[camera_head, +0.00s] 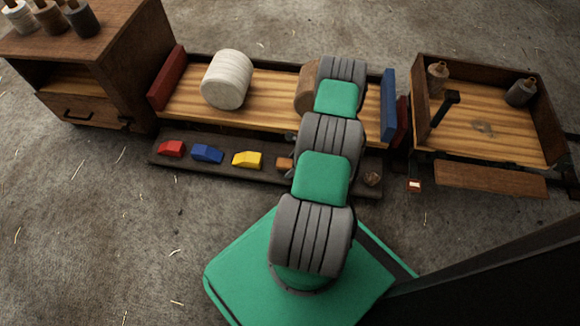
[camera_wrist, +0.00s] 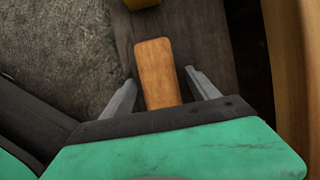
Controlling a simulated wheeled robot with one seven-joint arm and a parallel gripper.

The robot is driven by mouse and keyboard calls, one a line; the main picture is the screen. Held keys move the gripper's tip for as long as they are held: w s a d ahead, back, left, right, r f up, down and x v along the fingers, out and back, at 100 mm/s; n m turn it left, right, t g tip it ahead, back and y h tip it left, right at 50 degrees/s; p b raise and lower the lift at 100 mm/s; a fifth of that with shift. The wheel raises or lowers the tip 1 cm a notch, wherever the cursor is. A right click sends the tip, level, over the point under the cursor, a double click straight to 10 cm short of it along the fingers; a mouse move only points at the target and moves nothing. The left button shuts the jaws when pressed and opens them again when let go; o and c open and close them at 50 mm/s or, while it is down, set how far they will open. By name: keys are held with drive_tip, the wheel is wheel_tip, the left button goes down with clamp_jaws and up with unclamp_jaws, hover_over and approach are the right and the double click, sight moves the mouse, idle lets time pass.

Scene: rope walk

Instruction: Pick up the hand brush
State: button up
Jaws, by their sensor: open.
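The hand brush appears to be the flat orange-brown wooden piece with rounded corners (camera_wrist: 157,70) in the wrist view; no bristles show. It lies on a dark plank. My gripper (camera_wrist: 161,78) is open, with one grey finger on each side of it and gaps between. The near part of the piece runs to the edge of my gripper body. In the head view a small part of it (camera_head: 285,163) shows on the low dark ledge, beside my arm. My arm hides the rest and my gripper there.
Red (camera_head: 171,148), blue (camera_head: 207,153) and yellow (camera_head: 247,159) blocks stand left along the ledge. Behind it is a wooden bench with a white rope roll (camera_head: 227,79) and a brown round thing (camera_head: 306,86). A tray (camera_head: 490,140) with bottles stands right.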

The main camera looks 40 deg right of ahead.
drive_tip(key=shift+c, duration=0.2)
clamp_jaws()
idle(0.6)
